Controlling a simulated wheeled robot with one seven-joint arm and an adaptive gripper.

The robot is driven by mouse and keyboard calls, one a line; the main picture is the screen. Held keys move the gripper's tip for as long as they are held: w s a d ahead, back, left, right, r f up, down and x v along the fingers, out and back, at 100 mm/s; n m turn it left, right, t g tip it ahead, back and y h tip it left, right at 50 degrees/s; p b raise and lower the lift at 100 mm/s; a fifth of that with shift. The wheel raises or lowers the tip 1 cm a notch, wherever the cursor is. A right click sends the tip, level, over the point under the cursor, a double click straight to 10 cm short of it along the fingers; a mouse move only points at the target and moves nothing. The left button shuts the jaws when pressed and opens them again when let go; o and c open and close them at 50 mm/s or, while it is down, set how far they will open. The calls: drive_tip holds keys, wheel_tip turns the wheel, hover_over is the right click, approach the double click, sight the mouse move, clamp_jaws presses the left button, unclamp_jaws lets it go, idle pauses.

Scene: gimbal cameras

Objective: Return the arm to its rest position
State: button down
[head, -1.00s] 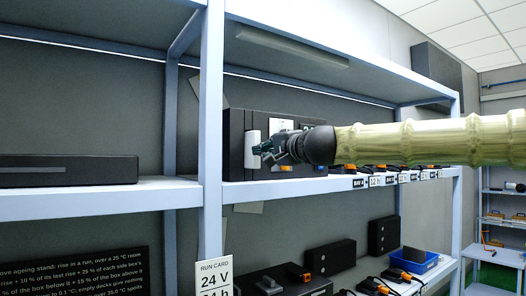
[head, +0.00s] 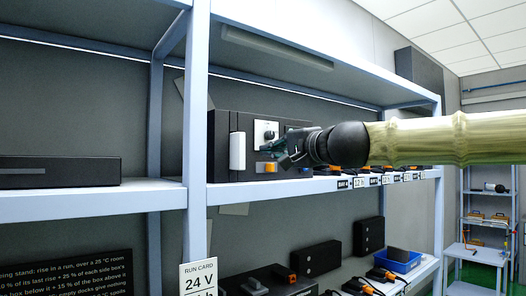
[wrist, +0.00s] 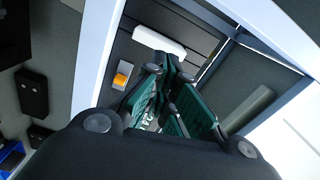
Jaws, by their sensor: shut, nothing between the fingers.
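My arm (head: 440,137) reaches in from the right across the head view. My gripper (head: 277,152) is shut and empty at its end, in front of a dark box on the upper shelf. The dark box (head: 222,130) has a white handle (head: 237,151), a white dial plate (head: 265,135) and an orange switch (head: 271,168). In the wrist view my gripper (wrist: 165,75) shows dark green fingers, with the white handle (wrist: 158,41) beyond them and the orange switch (wrist: 122,76) to their left. Whether the fingers touch the box cannot be told.
A shelf post (head: 196,120) stands left of the box, and the upper shelf edge (head: 270,191) runs below my gripper. Black units with orange parts and a blue bin (head: 400,262) sit on the lower shelf. A flat black box (head: 60,171) lies at left.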

drive_tip(key=shift+v, duration=1.8)
